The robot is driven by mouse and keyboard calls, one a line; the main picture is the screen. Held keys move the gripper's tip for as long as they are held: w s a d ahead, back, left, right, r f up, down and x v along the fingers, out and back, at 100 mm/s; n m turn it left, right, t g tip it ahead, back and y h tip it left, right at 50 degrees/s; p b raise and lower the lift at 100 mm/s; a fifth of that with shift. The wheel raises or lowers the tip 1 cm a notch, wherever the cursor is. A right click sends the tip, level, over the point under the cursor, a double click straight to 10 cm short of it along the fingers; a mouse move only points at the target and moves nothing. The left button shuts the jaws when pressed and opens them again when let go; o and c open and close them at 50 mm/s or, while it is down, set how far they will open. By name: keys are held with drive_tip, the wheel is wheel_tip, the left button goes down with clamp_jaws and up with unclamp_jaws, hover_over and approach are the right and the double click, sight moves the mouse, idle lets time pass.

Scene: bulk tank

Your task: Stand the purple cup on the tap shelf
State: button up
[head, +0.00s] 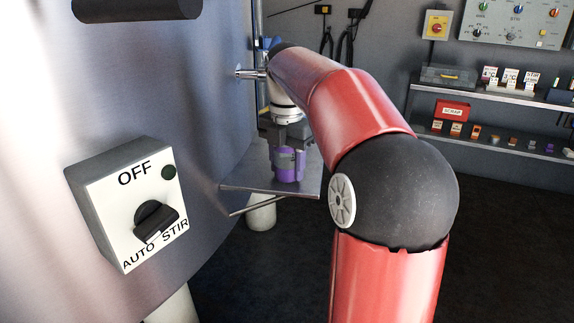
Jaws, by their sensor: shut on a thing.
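The purple cup (288,174) is upright at the tap shelf (240,186), a flat metal plate fixed to the side of the tank. My gripper (288,155) points down and is shut on the cup, with its dark fingers around the cup's upper part. The cup's base shows against the shelf surface, near its right part; I cannot tell whether it touches the plate. The tap (252,73) sticks out of the tank above the shelf, to the left of my gripper. My arm hides part of the area behind the cup.
The tank (215,110) curves along the left, with a switch box (130,205) marked OFF, AUTO and STIR. Dark floor (500,240) is clear at right.

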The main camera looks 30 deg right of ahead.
drive_tip(key=shift+f, duration=0.2)
drive_tip(key=o, duration=0.9)
drive_tip(key=shift+o, duration=0.2)
drive_tip(key=shift+f+b, duration=0.15)
drive_tip(key=shift+b, duration=0.2)
